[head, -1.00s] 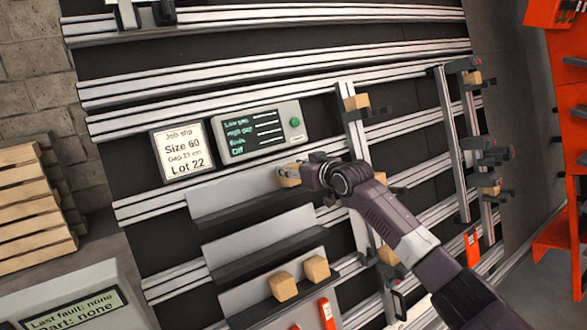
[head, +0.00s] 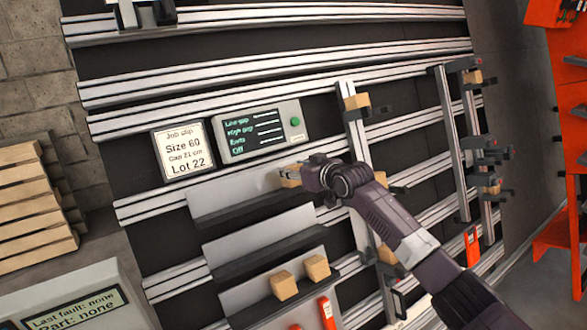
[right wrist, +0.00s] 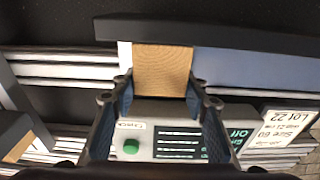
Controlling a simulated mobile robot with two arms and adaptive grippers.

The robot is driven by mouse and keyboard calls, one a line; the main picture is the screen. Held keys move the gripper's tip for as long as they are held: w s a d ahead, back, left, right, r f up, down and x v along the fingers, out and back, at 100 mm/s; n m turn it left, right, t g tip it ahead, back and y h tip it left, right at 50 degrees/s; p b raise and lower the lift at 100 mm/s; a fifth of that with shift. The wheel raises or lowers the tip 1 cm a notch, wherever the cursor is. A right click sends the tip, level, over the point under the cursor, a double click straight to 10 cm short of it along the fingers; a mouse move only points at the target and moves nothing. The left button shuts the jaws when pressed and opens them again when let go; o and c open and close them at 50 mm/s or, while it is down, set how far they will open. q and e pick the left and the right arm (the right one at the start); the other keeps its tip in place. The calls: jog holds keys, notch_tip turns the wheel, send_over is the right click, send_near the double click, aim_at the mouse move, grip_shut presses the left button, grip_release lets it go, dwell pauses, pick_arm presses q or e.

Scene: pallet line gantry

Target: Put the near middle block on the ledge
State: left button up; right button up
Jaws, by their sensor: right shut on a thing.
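My right gripper (head: 302,175) is shut on a wooden block (head: 290,177), at the right end of the upper ledge (head: 245,213), a grey plate with a dark lip. In the right wrist view the block (right wrist: 162,72) sits between the two fingers of the gripper (right wrist: 160,95). Its end there meets the edge of the dark ledge lip (right wrist: 230,33). I cannot tell whether the block rests on the lip or hovers just over it. My left gripper is not in view.
Lower ledges (head: 268,252) follow below; the lowest carries two blocks (head: 283,285) (head: 317,268). A control panel (head: 262,130) and a job slip display (head: 183,150) are above. Upright rails (head: 355,130) with clamps and more blocks (head: 357,102) stand to the right.

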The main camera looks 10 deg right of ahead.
jog(key=o, duration=1.3)
jog(key=shift+s, duration=0.1)
jog(key=v, duration=1.1)
jog(key=shift+s+d+r, duration=0.15)
jog(key=shift+s+d, duration=0.05)
jog(key=shift+s, duration=0.1)
